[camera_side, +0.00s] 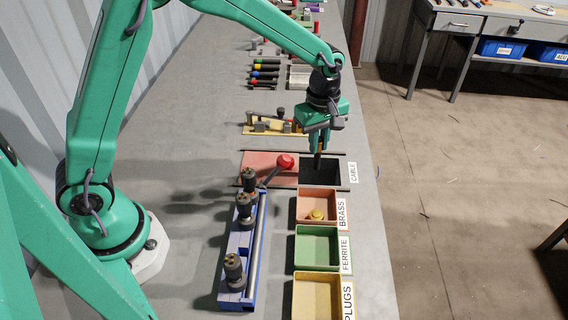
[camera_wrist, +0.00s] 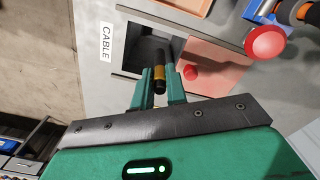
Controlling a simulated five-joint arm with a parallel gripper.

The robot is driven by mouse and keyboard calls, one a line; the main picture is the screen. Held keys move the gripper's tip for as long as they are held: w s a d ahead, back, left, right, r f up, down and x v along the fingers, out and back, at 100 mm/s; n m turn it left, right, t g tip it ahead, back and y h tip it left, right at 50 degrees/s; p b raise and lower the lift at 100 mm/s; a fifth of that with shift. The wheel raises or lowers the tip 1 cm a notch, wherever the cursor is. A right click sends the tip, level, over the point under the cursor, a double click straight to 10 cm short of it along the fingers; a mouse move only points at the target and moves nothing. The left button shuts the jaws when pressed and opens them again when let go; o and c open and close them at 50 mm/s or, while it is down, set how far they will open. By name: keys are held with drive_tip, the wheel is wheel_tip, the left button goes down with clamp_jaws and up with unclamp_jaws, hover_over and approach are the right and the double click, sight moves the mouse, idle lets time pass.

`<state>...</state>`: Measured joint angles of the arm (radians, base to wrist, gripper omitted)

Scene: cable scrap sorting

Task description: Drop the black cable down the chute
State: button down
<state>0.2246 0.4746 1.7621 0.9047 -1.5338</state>
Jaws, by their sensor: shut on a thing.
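My gripper (camera_side: 318,146) is shut on the black cable (camera_side: 318,162), a short dark piece that points down. In the wrist view the cable (camera_wrist: 159,75) sits between the green fingers of my gripper (camera_wrist: 160,90), and a gold-coloured band shows near its end. The chute (camera_side: 320,175) is the dark square opening by the CABLE label, and my gripper is over it. In the wrist view the chute (camera_wrist: 133,50) is uncovered, with the cable in front of its opening. How far the cable's lower end is from the rim is hard to tell.
A salmon-coloured plate (camera_side: 262,163) lies left of the chute, with a red ball knob (camera_side: 285,161) on a dark rod. Brass (camera_side: 335,222), ferrite (camera_side: 300,248) and plugs (camera_side: 300,297) trays stand nearer. A blue rack (camera_side: 254,250) with dark fittings stands left of them.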

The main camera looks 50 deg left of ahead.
drive_tip(key=shift+f, duration=0.3)
drive_tip(key=shift+f, duration=0.5)
drive_tip(key=shift+f, duration=0.6)
idle(1.1)
drive_tip(key=c, duration=1.3)
unclamp_jaws()
drive_tip(key=shift+r, duration=0.1)
drive_tip(key=shift+r, duration=3.4)
